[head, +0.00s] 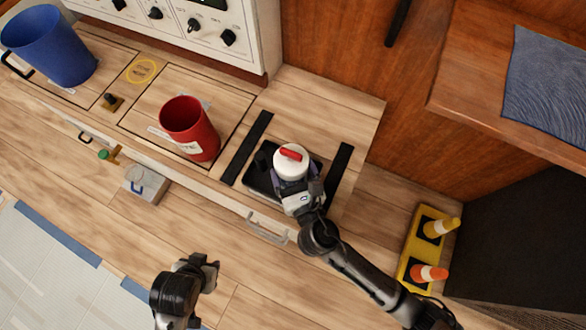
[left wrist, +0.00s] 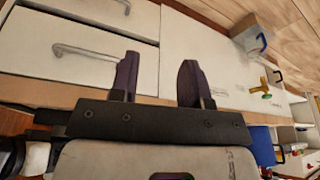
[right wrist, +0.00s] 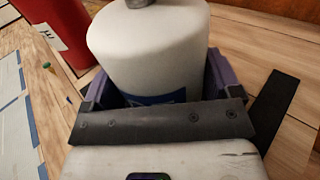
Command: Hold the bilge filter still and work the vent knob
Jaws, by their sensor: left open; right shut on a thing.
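The bilge filter (head: 287,172), a white cylinder, stands upright on a black base (head: 258,183) on the counter. A red bar-shaped knob (head: 291,154), which looks like the vent knob, sits on its top. My right gripper (head: 296,187) is shut on the filter's body from the front. In the right wrist view the filter (right wrist: 150,50) lies between the purple fingers, with a dark blue band low on it; the red knob is out of that view. My left gripper (head: 207,272) is open and empty, well left of and in front of the filter, facing drawer fronts (left wrist: 60,70).
A red bin (head: 190,128) stands left of the filter, a blue bin (head: 48,45) farther left. Black strips (head: 247,148) flank the base. A grey box (head: 147,185) and green-handled valve (head: 104,155) are at the counter front. Yellow tray with cones (head: 415,245) at right.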

